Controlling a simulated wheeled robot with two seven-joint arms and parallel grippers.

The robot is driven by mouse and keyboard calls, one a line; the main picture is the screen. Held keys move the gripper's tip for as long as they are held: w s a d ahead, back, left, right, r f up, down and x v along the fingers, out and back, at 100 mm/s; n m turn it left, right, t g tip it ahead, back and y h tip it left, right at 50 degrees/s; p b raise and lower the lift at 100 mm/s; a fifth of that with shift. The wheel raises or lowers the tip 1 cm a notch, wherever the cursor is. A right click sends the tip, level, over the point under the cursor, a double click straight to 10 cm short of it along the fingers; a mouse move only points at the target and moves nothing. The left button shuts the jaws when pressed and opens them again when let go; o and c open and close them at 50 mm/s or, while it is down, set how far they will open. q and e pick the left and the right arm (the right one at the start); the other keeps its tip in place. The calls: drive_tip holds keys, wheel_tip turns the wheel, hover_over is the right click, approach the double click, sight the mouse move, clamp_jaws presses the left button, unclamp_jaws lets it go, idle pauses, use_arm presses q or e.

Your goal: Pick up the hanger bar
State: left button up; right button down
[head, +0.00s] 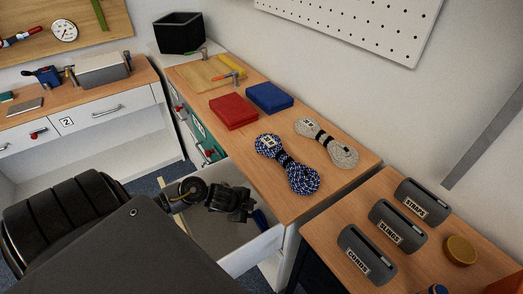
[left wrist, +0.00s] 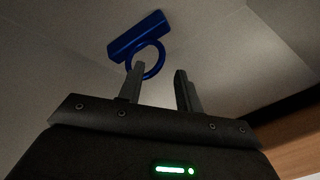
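The hanger bar (left wrist: 137,36) is a blue bar with a blue ring, lying on the pale floor of an open drawer in the left wrist view. In the head view only a small blue part (head: 261,218) shows, at the right inside the drawer, partly hidden by my gripper. My left gripper (head: 236,204) reaches down into the drawer. In the left wrist view its two fingers (left wrist: 159,72) are apart with nothing held between them. The left finger's tip overlaps the ring's lower edge; I cannot tell if it touches. My right gripper is not in view.
The open drawer (head: 256,252) has walls close around my gripper. On the bench above lie a blue-white rope coil (head: 300,177), a pale rope coil (head: 341,154), a red case (head: 233,111) and a blue case (head: 269,97). Labelled grey holders (head: 367,255) stand on the right-hand bench.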

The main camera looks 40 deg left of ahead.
sight(258, 211)
use_arm(q)
drive_tip(key=x, duration=0.4)
drive_tip(key=shift+f, duration=0.15)
drive_tip(key=shift+c, duration=0.3)
clamp_jaws()
